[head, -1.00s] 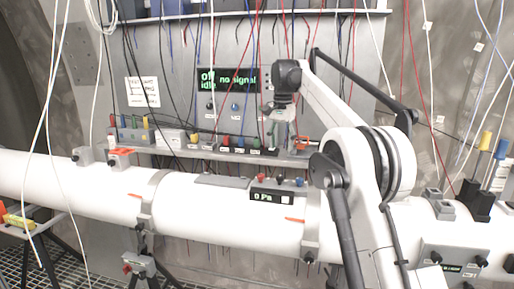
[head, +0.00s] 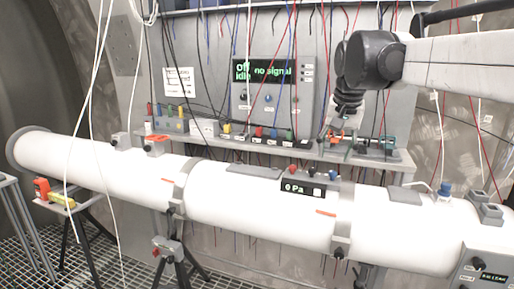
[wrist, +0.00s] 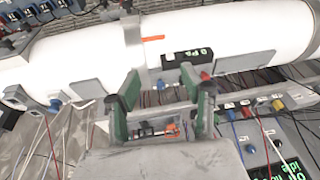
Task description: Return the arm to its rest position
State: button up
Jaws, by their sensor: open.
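My arm (head: 460,62) reaches in from the upper right in the head view, its dark wrist joint (head: 372,60) in front of the back panel. My gripper (head: 337,135) hangs below that joint, above or in front of the shelf; it is small and partly hard to make out there. In the wrist view my gripper (wrist: 162,100) shows two green-and-dark fingers spread apart with nothing held between them. A small tray with dark and orange items (wrist: 155,131) lies in view beyond the fingers.
A long white pipe (head: 262,208) with clamps and a "0 Pa" gauge (head: 303,187) crosses in front. Behind it are a shelf (head: 270,150) of small coloured parts and a "no signal" display (head: 264,70). Cables hang around the arm. A stand with a yellow tool (head: 62,200) is at left.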

jog(key=s+f+n+t+b, duration=0.1)
jog(key=s+f, duration=1)
jog(key=s, duration=0.3)
jog(key=s+f+n+t+b, duration=0.2)
jog(key=s+f, duration=0.8)
jog(key=s, duration=0.4)
jog(key=shift+f+n+t, duration=0.3)
jog(key=shift+f, duration=0.05)
